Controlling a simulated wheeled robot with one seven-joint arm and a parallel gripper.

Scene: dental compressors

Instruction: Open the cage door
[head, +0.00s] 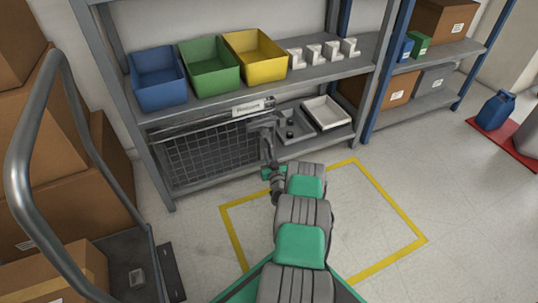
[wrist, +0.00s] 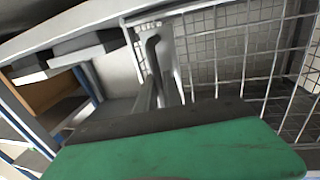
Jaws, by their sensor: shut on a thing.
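The cage door (head: 205,158) is a dark wire-mesh panel on the lower level of the grey shelf, left of my arm in the head view. Its mesh fills the right of the wrist view (wrist: 240,55). My gripper (head: 264,126) is at the door's right edge, shut on the door handle (wrist: 154,50), a grey upright bar beside the mesh. In the wrist view my green gripper body hides the lower part of the door and much of the grip. The door looks shut or nearly so; I cannot tell exactly.
Blue (head: 158,78), green (head: 209,67) and yellow (head: 255,55) bins stand on the shelf above. A white tray (head: 326,113) lies right of the cage. A trolley (head: 120,270) with boxes stands at the left.

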